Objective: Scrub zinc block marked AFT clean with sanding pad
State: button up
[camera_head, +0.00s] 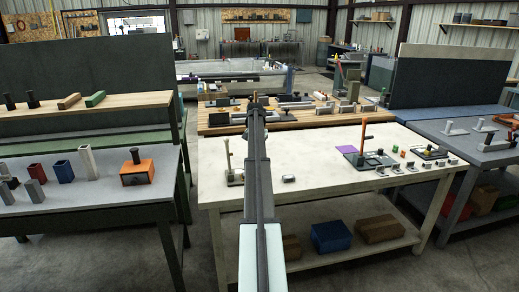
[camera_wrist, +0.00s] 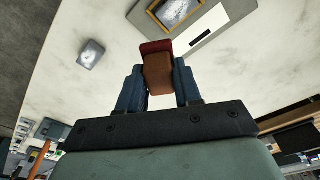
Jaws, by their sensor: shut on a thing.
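My gripper (camera_wrist: 158,78) is shut on a reddish-brown block with a darker red end, which looks like the sanding pad (camera_wrist: 158,70). The pad sits between the two blue-grey fingers and sticks out past their tips. A small grey block (camera_wrist: 90,54) lies on the pale tabletop, apart from the pad and to its left in the wrist view. In the head view a small grey block (camera_head: 289,179) lies near the table's front edge, right of my arm. I cannot read any AFT marking. In the head view the pad is not discernible at my arm's far end.
The white table (camera_head: 310,150) has clear room around the grey block. An upright stand (camera_head: 235,178) is left of my arm. A tray with an orange post (camera_head: 363,140) and several small blocks are to the right. A yellow-framed item (camera_wrist: 176,12) shows in the wrist view.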

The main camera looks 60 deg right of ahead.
jog(key=n, duration=0.3)
jog(key=shift+a, duration=0.35)
jog(key=n, duration=0.4)
jog(key=shift+w+a+t, duration=0.1)
jog(key=shift+a+t, duration=0.1)
jog(key=shift+t, duration=0.1)
jog(key=n+y, duration=0.1)
jog(key=n, duration=0.3)
jog(key=shift+w, duration=0.1)
jog(key=n, duration=0.4)
jog(key=shift+a+f, duration=0.1)
